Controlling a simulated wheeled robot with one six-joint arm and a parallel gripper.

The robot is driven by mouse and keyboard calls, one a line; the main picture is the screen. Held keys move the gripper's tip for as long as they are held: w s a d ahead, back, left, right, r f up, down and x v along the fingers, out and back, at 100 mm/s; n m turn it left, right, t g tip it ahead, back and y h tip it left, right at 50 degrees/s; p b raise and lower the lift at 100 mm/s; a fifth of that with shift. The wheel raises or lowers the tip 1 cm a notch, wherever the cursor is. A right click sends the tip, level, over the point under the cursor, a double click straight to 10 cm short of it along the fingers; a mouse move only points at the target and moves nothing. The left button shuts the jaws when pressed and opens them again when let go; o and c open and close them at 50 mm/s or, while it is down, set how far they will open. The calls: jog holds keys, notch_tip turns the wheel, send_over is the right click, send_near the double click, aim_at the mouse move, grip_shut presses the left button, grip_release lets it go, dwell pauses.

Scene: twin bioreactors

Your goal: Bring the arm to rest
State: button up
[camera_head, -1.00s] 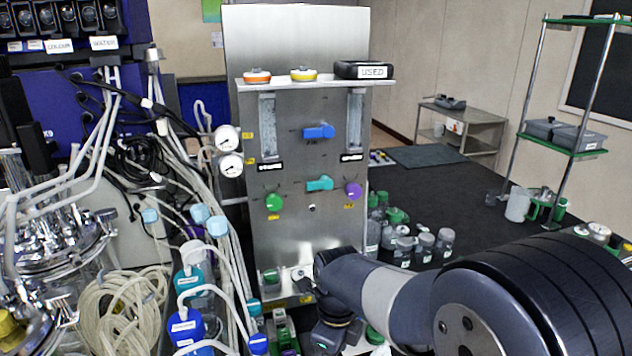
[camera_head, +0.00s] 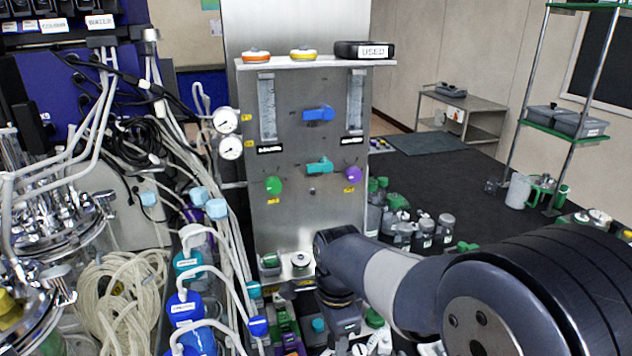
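My arm (camera_head: 400,285) reaches in from the lower right and spans the lower middle of the head view. Its forearm ends at a dark wrist (camera_head: 335,280) in front of the lower right part of the steel panel (camera_head: 290,222). Below the wrist, my gripper (camera_head: 345,335) points down near the bottom edge. Its fingers are not clear, so I cannot tell whether it is open or holds anything.
Blue-capped bottles (camera_head: 186,310) and coiled tubing (camera_head: 120,300) crowd the left. A shelf rack (camera_head: 565,135) stands at right.

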jog(key=shift+n, duration=1.2)
notch_tip(320, 180, up, 10)
jog(key=shift+r, duration=0.15)
